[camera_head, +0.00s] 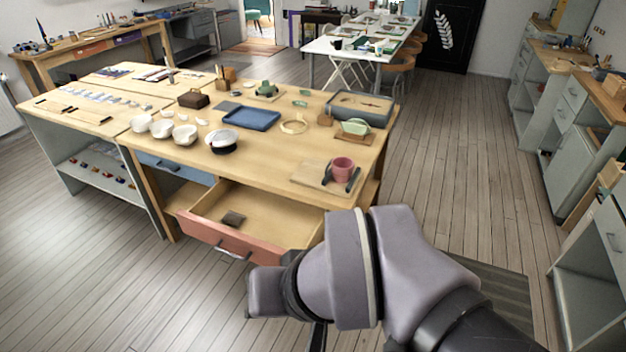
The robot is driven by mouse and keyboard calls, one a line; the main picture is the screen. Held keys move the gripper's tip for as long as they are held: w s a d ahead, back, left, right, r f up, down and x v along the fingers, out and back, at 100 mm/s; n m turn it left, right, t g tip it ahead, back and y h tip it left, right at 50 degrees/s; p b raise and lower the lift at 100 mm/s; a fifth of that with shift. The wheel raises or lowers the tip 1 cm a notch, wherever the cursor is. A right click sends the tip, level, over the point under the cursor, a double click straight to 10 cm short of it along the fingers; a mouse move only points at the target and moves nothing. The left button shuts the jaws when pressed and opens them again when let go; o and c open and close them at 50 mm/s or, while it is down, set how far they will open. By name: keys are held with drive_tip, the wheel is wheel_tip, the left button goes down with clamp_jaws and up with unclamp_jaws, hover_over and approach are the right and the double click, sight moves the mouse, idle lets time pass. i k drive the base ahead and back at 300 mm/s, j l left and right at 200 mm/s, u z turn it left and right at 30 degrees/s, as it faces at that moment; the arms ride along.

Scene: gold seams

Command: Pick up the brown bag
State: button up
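A dark brown object with a raised top (194,98), which looks like a small bag, sits upright on the wooden worktable (270,165), towards its back middle. A small flat grey-brown item (233,218) lies inside the open drawer; I cannot tell whether it is a pouch or a block. My arm reaches in from the lower right, in front of the table. A thin dark part, perhaps of my gripper (318,336), shows below the arm at the bottom edge; the rest is hidden. It is well away from the brown object.
The red-fronted drawer (228,240) sticks out from the table's front. White bowls (184,135), a blue tray (251,118), a pink cup (343,168) on a board and a grey tray (361,106) stand around the tabletop.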

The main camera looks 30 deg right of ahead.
sight(232, 218)
drive_tip(key=i+j+z, duration=0.25)
drive_tip(key=i+z, duration=0.15)
drive_tip(key=i+j+z, duration=0.75)
drive_tip(key=i+j, duration=0.15)
drive_tip(key=j, duration=0.15)
